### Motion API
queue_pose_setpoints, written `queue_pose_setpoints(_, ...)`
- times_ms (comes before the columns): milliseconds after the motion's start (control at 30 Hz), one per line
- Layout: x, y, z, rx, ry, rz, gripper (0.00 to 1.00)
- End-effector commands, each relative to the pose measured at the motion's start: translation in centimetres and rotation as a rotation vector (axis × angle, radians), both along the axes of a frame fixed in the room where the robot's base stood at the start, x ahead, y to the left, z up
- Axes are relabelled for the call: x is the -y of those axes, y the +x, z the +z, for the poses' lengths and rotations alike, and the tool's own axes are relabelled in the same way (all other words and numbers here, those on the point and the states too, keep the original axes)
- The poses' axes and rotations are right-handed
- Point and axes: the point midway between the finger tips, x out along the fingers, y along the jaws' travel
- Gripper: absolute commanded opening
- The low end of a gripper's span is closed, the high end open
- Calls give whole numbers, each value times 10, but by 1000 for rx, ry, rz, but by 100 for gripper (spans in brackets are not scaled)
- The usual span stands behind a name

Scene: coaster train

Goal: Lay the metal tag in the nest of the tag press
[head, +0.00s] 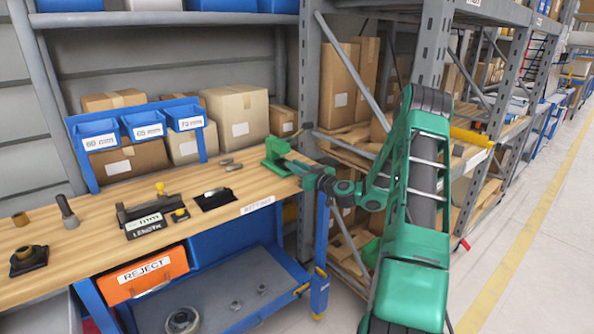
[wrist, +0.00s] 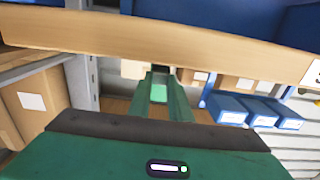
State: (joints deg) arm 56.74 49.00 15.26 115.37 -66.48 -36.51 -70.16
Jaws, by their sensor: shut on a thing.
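In the wrist view, my gripper (wrist: 160,76) has its narrow green fingers close together at the centre, reaching past the bench edge. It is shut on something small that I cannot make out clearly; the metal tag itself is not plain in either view. In the head view, a green shape (head: 277,147) is at the right end of the workbench, where my arm ends. It merges with my gripper there, and I cannot tell which part is the tag press. No nest is clearly visible.
The wooden workbench (head: 105,225) holds small grey pieces (head: 229,164), a black slotted plate (head: 214,199) and a dark length gauge (head: 147,211). Blue bins (head: 147,130) stand at its back. An orange reject bin (head: 145,275) is below. Cartons (head: 238,110) stand behind; a shelf upright (head: 310,90) is close by.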

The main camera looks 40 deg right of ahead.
Motion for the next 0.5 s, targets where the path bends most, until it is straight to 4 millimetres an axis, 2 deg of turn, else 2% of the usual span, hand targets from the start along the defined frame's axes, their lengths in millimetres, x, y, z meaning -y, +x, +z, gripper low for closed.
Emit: queue_pose_setpoints(500,-1,31,-2,0,0,0,0)
